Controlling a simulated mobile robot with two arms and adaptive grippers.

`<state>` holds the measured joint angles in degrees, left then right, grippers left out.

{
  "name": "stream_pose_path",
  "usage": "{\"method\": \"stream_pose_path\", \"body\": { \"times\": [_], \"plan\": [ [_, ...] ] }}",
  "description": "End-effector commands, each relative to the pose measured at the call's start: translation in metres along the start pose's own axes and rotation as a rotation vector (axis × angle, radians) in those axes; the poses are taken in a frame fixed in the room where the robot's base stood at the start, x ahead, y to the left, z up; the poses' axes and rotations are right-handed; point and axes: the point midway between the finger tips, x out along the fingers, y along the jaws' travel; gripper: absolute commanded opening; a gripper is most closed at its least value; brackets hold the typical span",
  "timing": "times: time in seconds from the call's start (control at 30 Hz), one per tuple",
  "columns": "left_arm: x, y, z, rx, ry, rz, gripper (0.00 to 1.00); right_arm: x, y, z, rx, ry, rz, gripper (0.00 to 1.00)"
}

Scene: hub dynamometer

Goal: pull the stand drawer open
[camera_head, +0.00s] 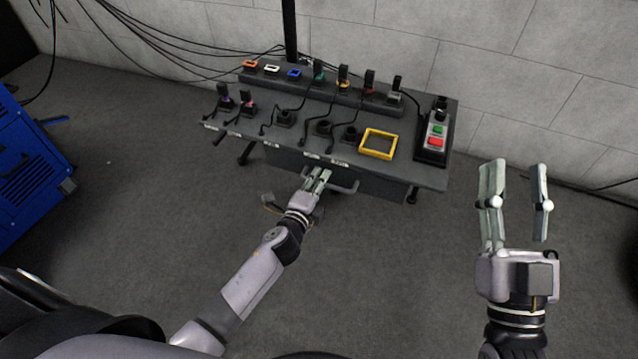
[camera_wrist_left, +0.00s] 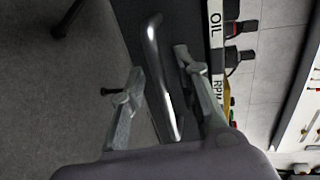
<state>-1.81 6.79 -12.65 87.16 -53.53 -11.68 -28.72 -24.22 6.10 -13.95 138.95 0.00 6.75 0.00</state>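The stand drawer (camera_head: 385,188) is the dark front under the right part of the grey stand's top. Its bar handle (camera_head: 346,188) sticks out from the front, and it shows as a bright metal bar in the left wrist view (camera_wrist_left: 155,65). My left gripper (camera_head: 318,174) is at the handle, its fingers pointing at the drawer. In the left wrist view the handle lies between the two open fingers, with gaps on both sides. The fingers hide part of the handle in the head view. My right gripper (camera_head: 515,168) is open and empty, right of the stand.
The stand top (camera_head: 300,140) carries several plugs with cables, a yellow frame (camera_head: 379,143) and a box with green and red buttons (camera_head: 435,137). A blue machine (camera_head: 35,165) stands at the left. A block wall is behind.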

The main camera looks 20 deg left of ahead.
Motion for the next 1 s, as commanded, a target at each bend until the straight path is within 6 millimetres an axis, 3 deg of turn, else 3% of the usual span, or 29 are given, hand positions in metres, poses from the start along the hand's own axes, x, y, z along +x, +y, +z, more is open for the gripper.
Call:
{"method": "stream_pose_path", "body": {
  "times": [0.3, 0.73, 1.0],
  "plan": [
    [0.0020, -0.0002, 0.0000, 0.000, 0.000, 0.000, 0.29, 0.0001, -0.0003, -0.0024, 0.001, 0.013, 0.000, 0.40],
    [0.0018, 0.0000, -0.0001, 0.000, 0.000, 0.000, 0.01, 0.0000, -0.0004, -0.0017, 0.001, 0.010, -0.001, 0.40],
    [0.0017, 0.0003, -0.0002, 0.000, 0.000, 0.001, 0.00, -0.0001, -0.0004, -0.0015, 0.001, 0.009, 0.000, 0.40]
  ]
}}
